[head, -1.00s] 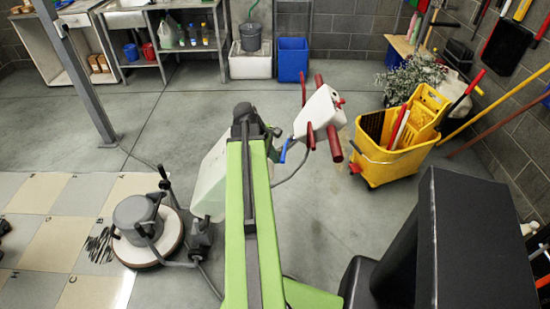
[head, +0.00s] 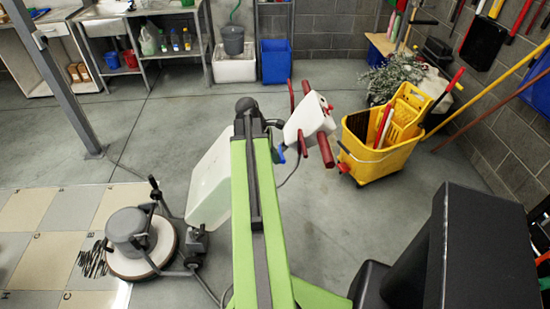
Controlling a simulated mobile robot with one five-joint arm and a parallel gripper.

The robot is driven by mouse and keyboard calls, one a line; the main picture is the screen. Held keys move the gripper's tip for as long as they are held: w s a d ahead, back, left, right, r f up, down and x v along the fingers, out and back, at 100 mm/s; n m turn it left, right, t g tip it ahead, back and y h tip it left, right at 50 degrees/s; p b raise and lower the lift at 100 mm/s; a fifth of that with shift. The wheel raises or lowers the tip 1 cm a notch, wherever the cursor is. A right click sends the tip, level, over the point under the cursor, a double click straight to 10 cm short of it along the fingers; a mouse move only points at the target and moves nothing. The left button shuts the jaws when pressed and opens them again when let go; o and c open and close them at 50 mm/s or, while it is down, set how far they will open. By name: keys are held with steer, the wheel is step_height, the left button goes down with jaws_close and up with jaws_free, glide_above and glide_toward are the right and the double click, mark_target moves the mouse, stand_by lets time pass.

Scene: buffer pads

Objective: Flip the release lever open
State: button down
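The floor machine (head: 127,226) stands at left with its round pad on the floor. Its whitish tank (head: 207,182) is partly behind my green arm. Its white handle head (head: 308,118) has dark red grips (head: 325,150) and shows right of the arm's far end. A blue lever (head: 282,154) shows low on the left of the head, partly hidden; I cannot tell whether this is the release lever or how it is set. My gripper is not visible, and my arm hides part of the machine.
A yellow mop bucket (head: 372,163) stands right of the handle head. A grey post (head: 50,75) rises at left. A blue bin (head: 275,62) and a shelf (head: 165,52) line the back wall. Open concrete floor lies between. Light and grey tiles (head: 60,205) lie under the machine.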

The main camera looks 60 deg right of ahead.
steer(key=shift+s+d+r+p, duration=0.2)
steer(key=shift+r+p, duration=0.1)
steer(key=shift+r, duration=0.1)
steer(key=shift+s+d+r+p, duration=0.1)
steer(key=shift+d+r+p, duration=0.05)
steer(key=shift+r+p, duration=0.2)
steer(key=shift+r, duration=0.1)
steer(key=d+p+v, duration=0.2)
steer(key=p+v, duration=0.7)
steer(key=shift+w+a+r, duration=0.35)
steer(key=shift+w+a, duration=0.1)
steer(key=shift+w, duration=0.05)
